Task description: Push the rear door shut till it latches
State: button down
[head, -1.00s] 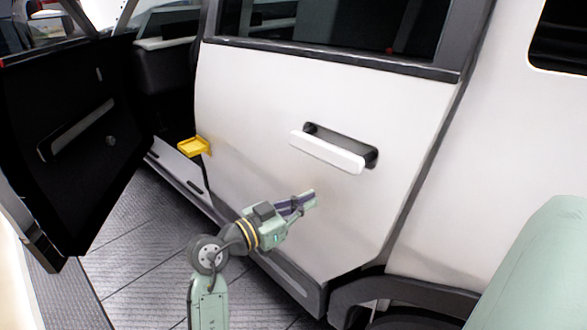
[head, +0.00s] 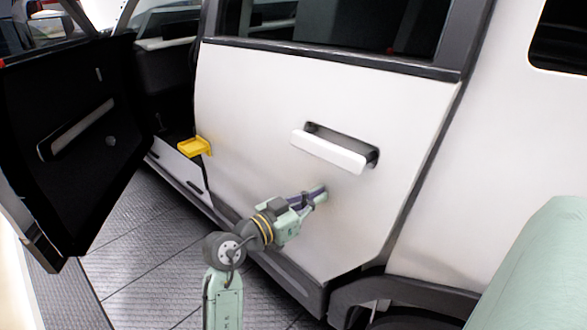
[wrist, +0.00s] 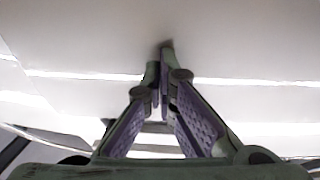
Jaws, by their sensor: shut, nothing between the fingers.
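The rear door (head: 290,120) is a white panel in the middle of the head view. It looks nearly flush with the body beside it; whether it is latched cannot be told. Its white handle (head: 330,151) sits in a dark recess in the upper part of the panel. My gripper (head: 321,191) is shut and empty, below the handle, with its tips at or very near the door surface. In the wrist view my gripper (wrist: 163,52) points at the white panel (wrist: 240,40), its fingers together; contact cannot be told for certain.
The front door (head: 75,140) stands wide open at the left, its dark inner side showing. A yellow bracket (head: 194,146) sticks out at the rear door's front edge. Dark sill trim (head: 290,278) runs below the door. Grey floor (head: 150,240) is free at the lower left.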

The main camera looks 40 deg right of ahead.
aim_at(328, 191)
jog(key=shift+d+n+t, duration=0.3)
jog(key=shift+d+t, duration=0.2)
jog(key=shift+d, duration=1.1)
jog(key=shift+s, duration=0.1)
jog(key=shift+d, duration=0.25)
jog(key=shift+a+f, duration=0.1)
jog(key=shift+a, duration=0.3)
jog(key=a+b, duration=0.3)
jog(key=a, duration=0.6)
jog(key=shift+a+b, duration=0.15)
jog(key=shift+b, duration=0.25)
